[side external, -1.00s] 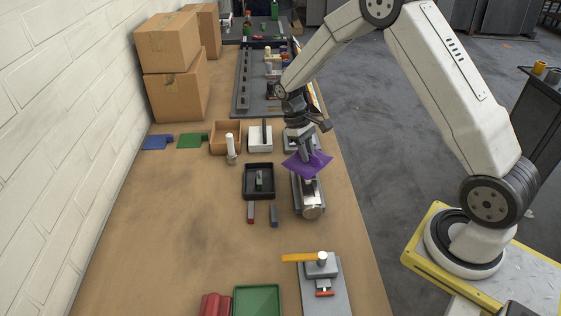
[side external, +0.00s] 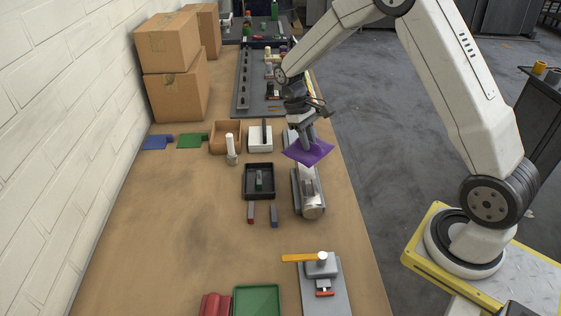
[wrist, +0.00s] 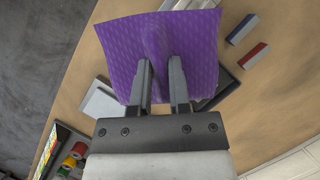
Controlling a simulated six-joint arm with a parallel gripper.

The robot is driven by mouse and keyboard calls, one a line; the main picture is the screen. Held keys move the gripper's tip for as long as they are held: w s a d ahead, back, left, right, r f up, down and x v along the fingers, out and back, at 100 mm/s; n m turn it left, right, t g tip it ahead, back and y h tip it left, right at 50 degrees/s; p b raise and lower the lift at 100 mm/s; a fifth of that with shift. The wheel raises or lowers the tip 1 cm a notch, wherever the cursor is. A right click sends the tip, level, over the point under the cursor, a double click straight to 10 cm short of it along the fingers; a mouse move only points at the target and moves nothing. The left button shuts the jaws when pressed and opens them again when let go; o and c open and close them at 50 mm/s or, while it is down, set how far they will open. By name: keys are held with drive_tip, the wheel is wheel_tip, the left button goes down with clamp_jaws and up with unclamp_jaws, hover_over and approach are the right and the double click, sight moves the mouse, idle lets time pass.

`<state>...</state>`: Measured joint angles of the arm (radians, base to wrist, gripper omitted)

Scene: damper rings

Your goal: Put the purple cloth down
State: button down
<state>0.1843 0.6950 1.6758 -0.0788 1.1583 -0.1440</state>
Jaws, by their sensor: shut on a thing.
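The purple cloth (side external: 309,152) hangs from my gripper (side external: 306,141) above the bench, over the far end of a metal cylinder in a grey cradle. In the wrist view the cloth (wrist: 191,38) is spread flat with a raised fold at its middle. My gripper (wrist: 161,82) is shut on that fold, with a finger on each side of it. The cloth hides what lies straight below it in the wrist view.
The metal cylinder (side external: 311,206) lies in its cradle. Left of it stand a black tray (side external: 248,185), a white box (side external: 260,137) and a wooden box (side external: 218,141). The left bench front is clear.

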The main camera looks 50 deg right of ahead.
drive_tip(key=shift+a, duration=0.15)
drive_tip(key=a+f+n, duration=0.2)
drive_tip(key=a+f, duration=0.2)
drive_tip(key=a, duration=0.8)
drive_tip(key=n+h, duration=0.2)
drive_tip(key=n, duration=0.1)
hover_over(266, 253)
drive_tip(key=w, duration=0.1)
drive_tip(key=shift+w+a+f, duration=0.1)
drive_tip(key=shift+a+f, duration=0.05)
drive_tip(key=shift+f, duration=0.65)
drive_tip(key=shift+w+a+f, duration=0.1)
drive_tip(key=shift+f, duration=0.7)
drive_tip(key=shift+f, duration=0.1)
drive_tip(key=shift+f, duration=2.4)
drive_tip(key=shift+f, duration=0.2)
drive_tip(key=shift+f, duration=0.55)
drive_tip(key=shift+f, duration=0.3)
